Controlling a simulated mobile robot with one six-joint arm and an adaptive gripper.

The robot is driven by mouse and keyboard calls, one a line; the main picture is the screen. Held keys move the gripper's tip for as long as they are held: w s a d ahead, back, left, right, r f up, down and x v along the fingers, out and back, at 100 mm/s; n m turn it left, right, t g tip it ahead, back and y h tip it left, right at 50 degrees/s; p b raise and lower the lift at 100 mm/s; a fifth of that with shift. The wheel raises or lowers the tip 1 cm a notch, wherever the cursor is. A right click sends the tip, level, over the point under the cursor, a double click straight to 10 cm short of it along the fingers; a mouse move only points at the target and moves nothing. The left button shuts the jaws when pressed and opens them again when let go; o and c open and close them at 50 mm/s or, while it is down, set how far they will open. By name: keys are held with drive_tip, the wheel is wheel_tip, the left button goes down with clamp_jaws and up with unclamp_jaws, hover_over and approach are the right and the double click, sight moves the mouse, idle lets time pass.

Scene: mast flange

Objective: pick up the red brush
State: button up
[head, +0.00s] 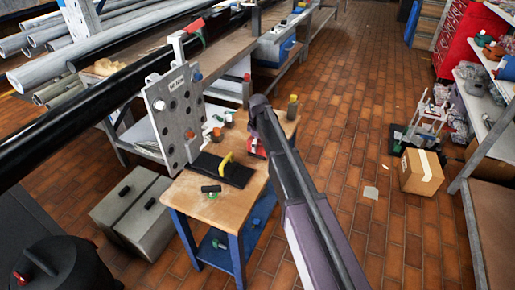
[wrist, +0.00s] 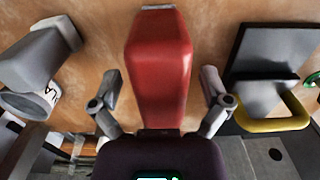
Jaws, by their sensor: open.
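The red brush (wrist: 158,65) lies on the brown wooden tabletop in the wrist view, its long red body running away from my gripper. A small part of the red brush (head: 257,151) also shows in the head view, beside my arm near the table's right side. My gripper (wrist: 161,80) is open, with one finger on each side of the brush. Gaps show between both fingers and the brush. The near end of the brush is hidden behind the dark gripper body. In the head view my arm hides the fingers.
An upright grey plate with holes (head: 175,115) stands on the wooden table (head: 185,193). A black cylinder (head: 211,189) lies near its front.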

drive_tip(key=shift+f, duration=0.25)
idle(0.5)
clamp_jaws()
drive_tip(key=shift+r, duration=0.2)
wheel_tip(320, 180, up, 4)
drive_tip(key=p, duration=0.4)
drive_tip(key=shift+r, duration=0.15)
drive_tip(key=s+d+p, duration=0.1)
drive_tip(key=s+d, duration=0.3)
drive_tip(key=s, duration=1.1)
drive_tip(key=shift+s+d+r, duration=0.2)
drive_tip(key=shift+r, duration=0.25)
